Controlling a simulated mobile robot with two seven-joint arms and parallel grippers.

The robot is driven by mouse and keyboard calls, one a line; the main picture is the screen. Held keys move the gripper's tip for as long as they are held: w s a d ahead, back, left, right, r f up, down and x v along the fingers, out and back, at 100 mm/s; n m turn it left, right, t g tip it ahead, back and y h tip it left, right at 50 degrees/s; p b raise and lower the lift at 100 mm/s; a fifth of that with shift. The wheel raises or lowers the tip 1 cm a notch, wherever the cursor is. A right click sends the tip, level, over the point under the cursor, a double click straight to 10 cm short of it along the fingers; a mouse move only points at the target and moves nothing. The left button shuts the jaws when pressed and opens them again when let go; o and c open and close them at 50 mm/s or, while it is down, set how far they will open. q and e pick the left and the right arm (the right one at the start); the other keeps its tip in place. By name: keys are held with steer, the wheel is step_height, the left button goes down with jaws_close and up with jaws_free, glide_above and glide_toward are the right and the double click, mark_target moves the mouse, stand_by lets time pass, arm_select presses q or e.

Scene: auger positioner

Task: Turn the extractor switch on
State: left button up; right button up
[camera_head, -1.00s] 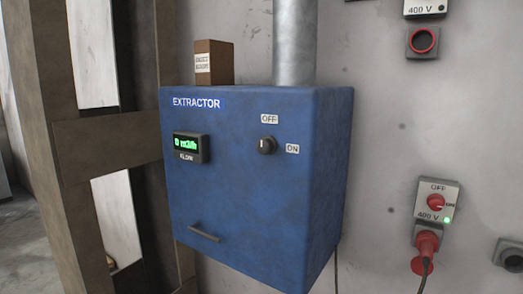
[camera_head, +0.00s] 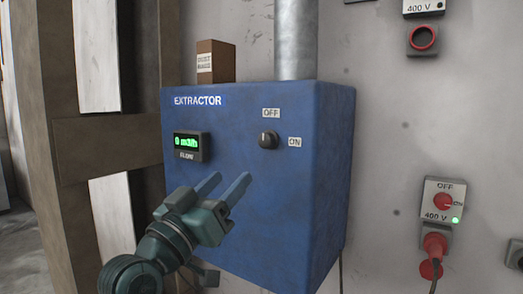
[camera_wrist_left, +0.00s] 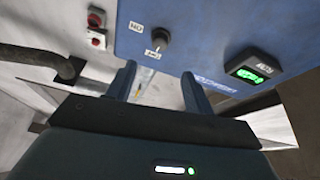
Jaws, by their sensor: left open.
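The blue extractor box (camera_head: 290,200) hangs on the wall, with a green-lit flow display (camera_head: 187,147). The extractor switch is a black rotary knob (camera_head: 268,140), with an OFF label (camera_head: 271,113) above it and an ON label (camera_head: 295,142) to its right. The knob's pale mark seems to point up, toward OFF. My left gripper (camera_head: 223,184) is open and empty, below and left of the knob and apart from it. In the left wrist view the knob (camera_wrist_left: 160,39) shows beyond the two open fingers (camera_wrist_left: 160,82). My right gripper is not in view.
A metal duct (camera_head: 296,40) rises from the box top, beside a brown box (camera_head: 215,61). A 400 V switch unit with a red plug (camera_head: 436,243) is on the wall at right. Wooden posts (camera_head: 50,130) stand at left. The space before the knob looks clear.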

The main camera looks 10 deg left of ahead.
mark_target(263, 145)
arm_select(q)
steer(key=p+x, duration=0.2)
steer(key=x, duration=1)
steer(key=shift+d+p, duration=0.1)
steer(key=shift+p, duration=0.3)
steer(key=shift+w, duration=0.1)
steer(key=shift+c, duration=0.3)
steer(key=shift+f, duration=0.1)
steer(key=c, duration=0.9)
